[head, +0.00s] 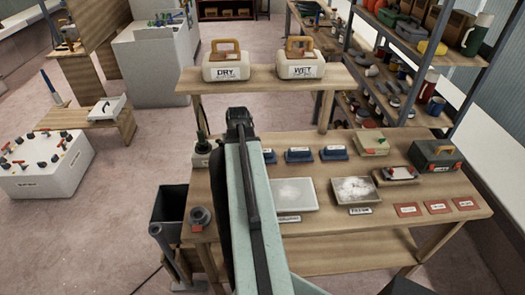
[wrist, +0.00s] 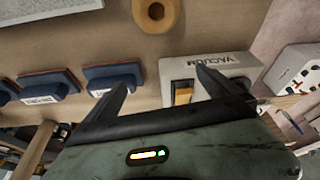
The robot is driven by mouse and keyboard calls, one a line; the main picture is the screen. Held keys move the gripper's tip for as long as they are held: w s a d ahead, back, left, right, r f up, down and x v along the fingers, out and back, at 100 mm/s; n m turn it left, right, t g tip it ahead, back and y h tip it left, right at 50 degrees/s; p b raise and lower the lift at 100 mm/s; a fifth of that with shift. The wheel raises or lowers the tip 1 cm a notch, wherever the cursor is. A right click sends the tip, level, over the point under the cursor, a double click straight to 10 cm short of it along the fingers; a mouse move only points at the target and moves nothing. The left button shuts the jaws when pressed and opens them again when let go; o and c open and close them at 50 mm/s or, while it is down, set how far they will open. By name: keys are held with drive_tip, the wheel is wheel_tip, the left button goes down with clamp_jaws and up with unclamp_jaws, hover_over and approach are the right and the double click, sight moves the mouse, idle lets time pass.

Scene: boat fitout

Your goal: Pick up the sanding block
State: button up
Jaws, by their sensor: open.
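Several blue blocks with white labels stand in a row on the workbench (head: 235,165); they look like sanding blocks, but I cannot read the labels. In the head view one is just right of my arm (head: 269,156), with a middle one (head: 299,155) and a right one (head: 334,153). The wrist view shows a near blue block (wrist: 113,75) and another (wrist: 42,87), both with a reddish-brown base layer; a third is cut off at the left edge. My gripper (wrist: 158,92) is open and empty, right of the near block and apart from it. In the head view my arm hides part of the bench.
A white box marked VACUUM (wrist: 225,68) with a yellow switch lies by the right finger. A tan roll (wrist: 155,14) is on the bench. The DRY (head: 227,72) and WET (head: 302,70) boxes stand on the raised shelf (head: 265,82) behind the blocks.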

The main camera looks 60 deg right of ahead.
drive_tip(key=shift+m+h, duration=0.5)
drive_tip(key=shift+m, duration=0.3)
drive_tip(key=s+d, duration=0.2)
drive_tip(key=s+d+b, duration=0.1)
drive_tip(key=s+d, duration=0.1)
drive_tip(key=d, duration=0.1)
drive_tip(key=s+d+f+b, duration=0.1)
drive_tip(key=s+d, duration=0.1)
drive_tip(key=d, duration=0.1)
drive_tip(key=shift+s, duration=0.15)
drive_tip(key=b+x, duration=0.5)
drive_tip(key=shift+d+f, duration=0.1)
drive_tip(key=shift+d, duration=0.1)
drive_tip(key=shift+r, duration=0.2)
drive_tip(key=c, duration=1.3)
